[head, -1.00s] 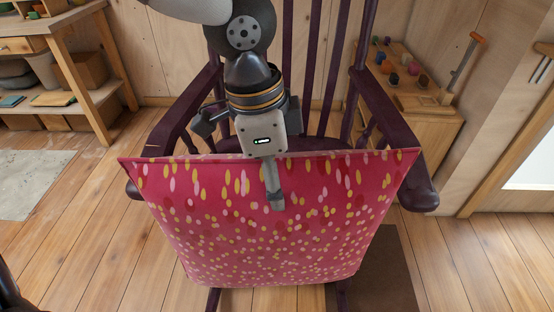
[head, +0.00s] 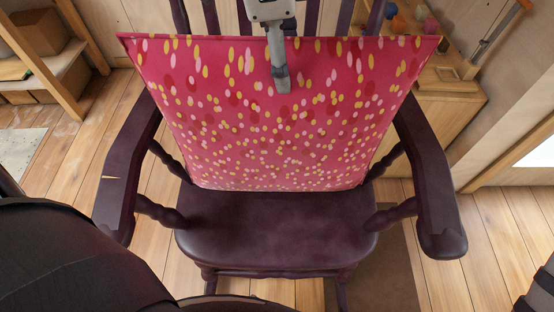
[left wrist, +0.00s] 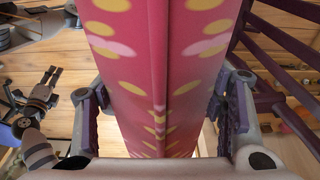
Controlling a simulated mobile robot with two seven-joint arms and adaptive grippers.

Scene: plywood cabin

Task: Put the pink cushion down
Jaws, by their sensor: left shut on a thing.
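The pink cushion (head: 270,110), with yellow, pink and red spots, is spread upright above the rear of the dark purple rocking chair (head: 275,230). Its lower edge shows at the back of the seat. I cannot tell whether it touches the seat. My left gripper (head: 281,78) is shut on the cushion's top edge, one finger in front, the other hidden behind. In the left wrist view the cushion (left wrist: 160,70) runs between the two fingers. A gripper, apparently my right one (left wrist: 52,76), shows small at the left of that view; its jaws are unclear.
The chair's armrests (head: 432,190) stand either side of the seat, whose front is bare. A wooden cabinet (head: 440,105) with small coloured items stands behind right. A wooden shelf (head: 55,70) is at the left, with a pale rug (head: 18,150) in front.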

